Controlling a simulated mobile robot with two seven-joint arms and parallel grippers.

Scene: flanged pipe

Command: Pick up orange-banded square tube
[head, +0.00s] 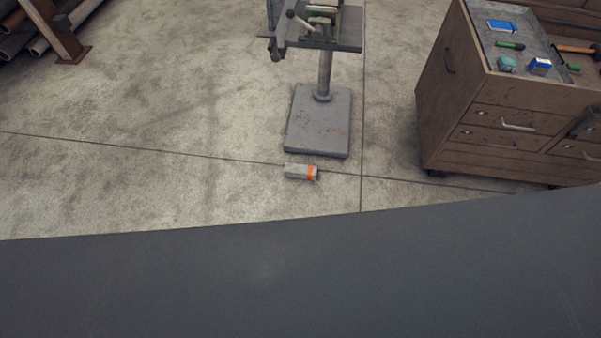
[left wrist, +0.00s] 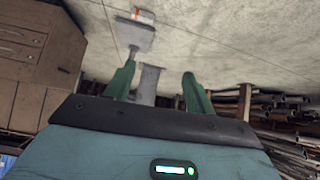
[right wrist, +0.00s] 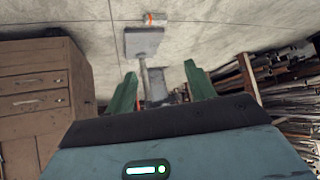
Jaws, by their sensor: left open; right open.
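The orange-banded square tube (head: 297,172) lies on its side on the concrete floor, a short grey piece with an orange band near its right end. It lies just in front of the stand's grey base plate. It also shows small at the top of the left wrist view (left wrist: 143,14) and of the right wrist view (right wrist: 156,19). My left gripper (left wrist: 160,75) is open and empty, its green fingers apart. My right gripper (right wrist: 158,74) is open and empty too. Both are well away from the tube. Neither gripper shows in the head view.
A pedestal stand with a vise (head: 325,62) rises behind the tube. A brown drawer cabinet (head: 510,125) with small items on top stands at the right. A pipe rack (head: 62,32) is at the back left. The floor left of the tube is clear.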

